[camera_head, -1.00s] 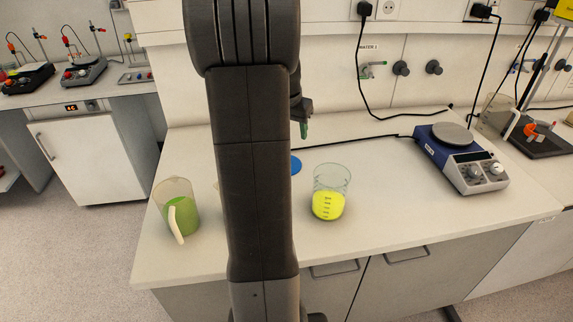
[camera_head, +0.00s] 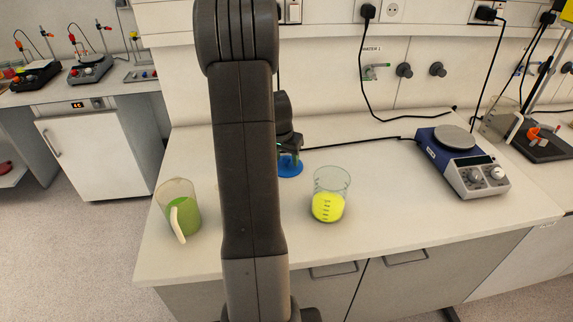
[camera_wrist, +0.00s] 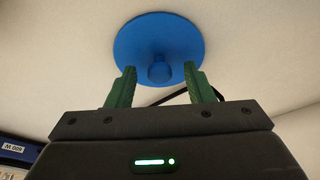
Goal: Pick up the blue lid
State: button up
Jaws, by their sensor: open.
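The blue lid (camera_head: 289,167) is a flat round disc lying on the white bench, partly hidden by my gripper and arm in the head view. In the wrist view the blue lid (camera_wrist: 158,47) shows a round knob (camera_wrist: 159,71) at its middle. My gripper (camera_head: 289,157) is above the lid. In the wrist view my gripper (camera_wrist: 158,82) is open, with one green finger on each side of the knob's line. The fingers reach over the lid's near edge. I cannot tell whether they touch it.
A beaker of yellow liquid (camera_head: 328,194) stands to the right of the lid. A jug of green liquid (camera_head: 179,209) stands at the left bench edge. A blue hotplate (camera_head: 462,161) is on the right, its black cable running behind the lid. Bench between beaker and hotplate is clear.

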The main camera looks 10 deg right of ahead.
grip_shut()
